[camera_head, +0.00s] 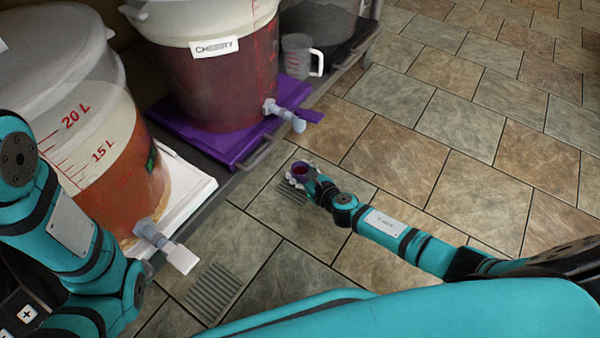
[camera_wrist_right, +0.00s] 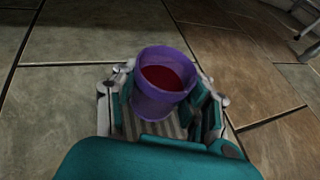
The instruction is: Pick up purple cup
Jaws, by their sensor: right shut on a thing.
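The purple cup (camera_wrist_right: 162,85) holds dark red liquid and stands between the fingers of my right gripper (camera_wrist_right: 165,100) in the right wrist view. The fingers are shut on its sides, and the cup looks upright. Whether the cup's base touches anything is hidden. My left arm comes in at the left edge of the head view, but its gripper is out of view.
A large bucket labelled cherry (camera_head: 222,85) stands on a purple mat (camera_head: 215,146) on a low shelf. Another bucket (camera_head: 100,150) stands on a white mat (camera_head: 193,188). Both have spigots. A clear measuring cup (camera_head: 297,55) is behind. Tiled floor at right is clear.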

